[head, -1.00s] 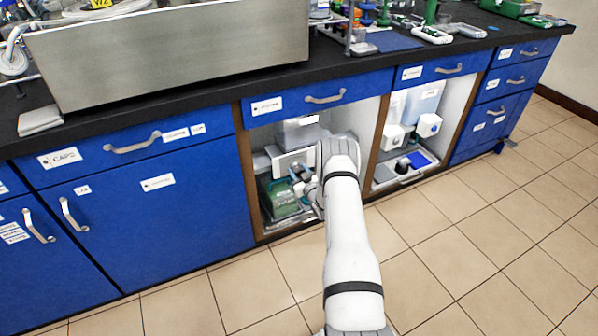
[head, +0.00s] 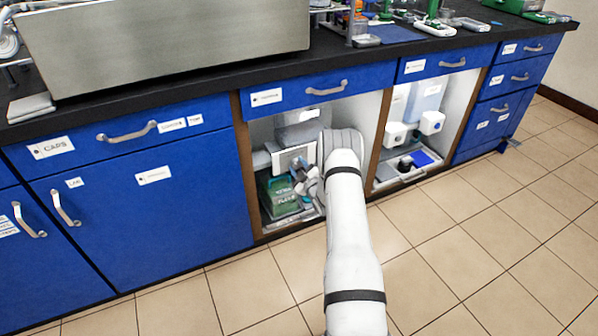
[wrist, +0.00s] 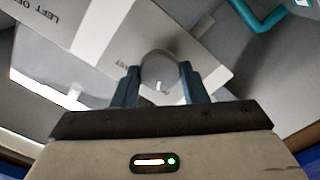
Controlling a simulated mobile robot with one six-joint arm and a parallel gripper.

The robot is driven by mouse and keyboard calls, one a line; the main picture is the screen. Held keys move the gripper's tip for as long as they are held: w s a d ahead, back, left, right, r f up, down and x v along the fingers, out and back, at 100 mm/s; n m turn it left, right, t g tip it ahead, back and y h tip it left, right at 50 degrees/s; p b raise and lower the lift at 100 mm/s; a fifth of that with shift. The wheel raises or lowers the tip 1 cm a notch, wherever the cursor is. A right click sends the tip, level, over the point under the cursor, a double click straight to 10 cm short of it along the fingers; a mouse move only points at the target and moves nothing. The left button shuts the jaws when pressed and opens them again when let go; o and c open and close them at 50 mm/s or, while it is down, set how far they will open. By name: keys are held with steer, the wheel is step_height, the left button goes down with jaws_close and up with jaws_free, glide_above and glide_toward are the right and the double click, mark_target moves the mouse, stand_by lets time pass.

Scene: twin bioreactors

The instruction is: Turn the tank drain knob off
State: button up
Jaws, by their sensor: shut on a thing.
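The tank drain knob (wrist: 160,72) is a round grey knob on a pale panel (wrist: 95,32) in the wrist view. The panel bears printed text that starts "LEFT O" and appears turned over. My gripper (wrist: 160,80) has its two blue-grey fingers on either side of the knob, shut on it. A small pale mark shows on the knob's face. In the head view my gripper (head: 303,178) reaches into the left open cabinet bay, in front of the white panel (head: 291,158). My own arm hides part of the bay, and the knob is not discernible there.
A green box (head: 280,196) sits low in the same bay, left of my gripper. A wooden divider (head: 379,130) separates the right bay, which holds white containers (head: 431,122). A teal tube (wrist: 262,18) runs at upper right in the wrist view. The tiled floor is clear.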

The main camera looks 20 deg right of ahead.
steer(key=shift+n+b, duration=0.7)
steer(key=shift+n, duration=0.5)
steer(key=shift+a, duration=0.1)
steer(key=o, duration=1)
steer(key=shift+s, duration=0.1)
steer(key=s+p, duration=0.1)
steer(key=s, duration=0.2)
steer(key=s+p, duration=0.1)
steer(key=s, duration=0.3)
steer(key=shift+s+d, duration=0.2)
steer(key=shift+s, duration=0.1)
